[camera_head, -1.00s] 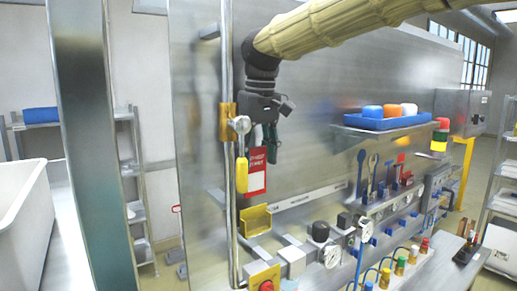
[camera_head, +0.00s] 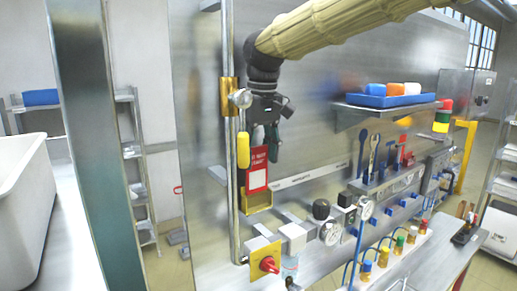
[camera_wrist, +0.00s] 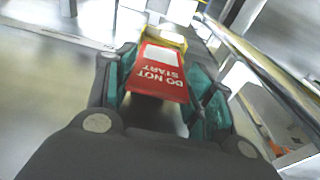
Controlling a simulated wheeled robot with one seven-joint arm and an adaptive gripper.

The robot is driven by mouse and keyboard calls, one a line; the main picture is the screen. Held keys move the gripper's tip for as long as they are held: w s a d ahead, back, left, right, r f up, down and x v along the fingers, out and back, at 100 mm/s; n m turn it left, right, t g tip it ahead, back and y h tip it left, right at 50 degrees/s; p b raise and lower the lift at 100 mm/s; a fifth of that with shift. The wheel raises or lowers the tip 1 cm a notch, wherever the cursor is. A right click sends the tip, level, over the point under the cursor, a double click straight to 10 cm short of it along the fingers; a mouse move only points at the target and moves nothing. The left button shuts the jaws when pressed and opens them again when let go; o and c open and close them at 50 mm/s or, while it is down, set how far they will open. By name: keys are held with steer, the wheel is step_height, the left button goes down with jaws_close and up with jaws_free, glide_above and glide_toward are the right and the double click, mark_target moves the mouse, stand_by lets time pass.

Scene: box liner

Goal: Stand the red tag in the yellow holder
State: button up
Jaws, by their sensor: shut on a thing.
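The red tag (camera_head: 258,165), with white lettering and a white panel, hangs upright below my gripper (camera_head: 265,138). My gripper is shut on its top edge. The yellow holder (camera_head: 259,203) is on the steel panel just below. The tag's lower end overlaps the holder's upper part in the head view; I cannot tell if it is inside or in front. In the wrist view, the tag (camera_wrist: 165,72) reads "DO NOT START" upside down between the teal-padded fingers. The holder (camera_wrist: 168,37) shows beyond the tag's far end, partly hidden by it.
A vertical steel pipe (camera_head: 233,180) with a yellow-handled valve (camera_head: 243,150) stands close left of the tag. A red knob on a yellow plate (camera_head: 267,262), gauges and fittings lie below. A shelf with a blue tray (camera_head: 390,101) is at right.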

steer(key=shift+f+b, duration=0.4)
steer(key=shift+f, duration=0.9)
steer(key=o, duration=1)
steer(key=shift+c, duration=0.2)
steer(key=shift+r, duration=0.1)
step_height(320, 180, up, 12)
steer(key=s, duration=0.1)
steer(key=shift+s+d, duration=0.15)
steer(key=shift+d, duration=0.3)
steer(key=shift+f, duration=0.2)
